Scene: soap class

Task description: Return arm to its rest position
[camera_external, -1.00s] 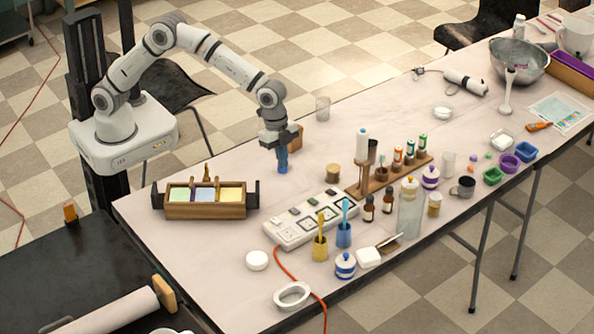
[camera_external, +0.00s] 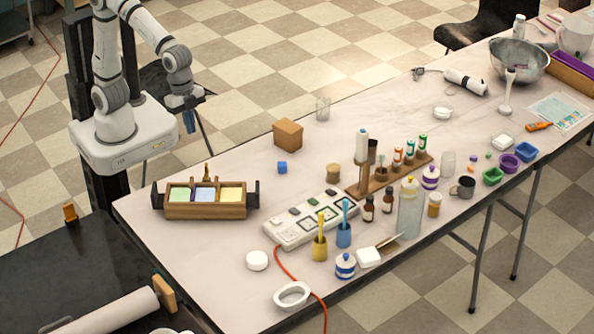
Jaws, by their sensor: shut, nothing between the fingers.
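My arm is folded back over its white base at the upper left, with its links raised. My gripper (camera_external: 188,121) hangs pointing down near the table's back left edge. Its blue fingertips are shut and hold nothing. The gripper and the cube are well apart.
A wooden box (camera_external: 288,134) stands behind the cube. A wooden tray with coloured compartments (camera_external: 205,211) lies at the table's left. The table's back left is clear.

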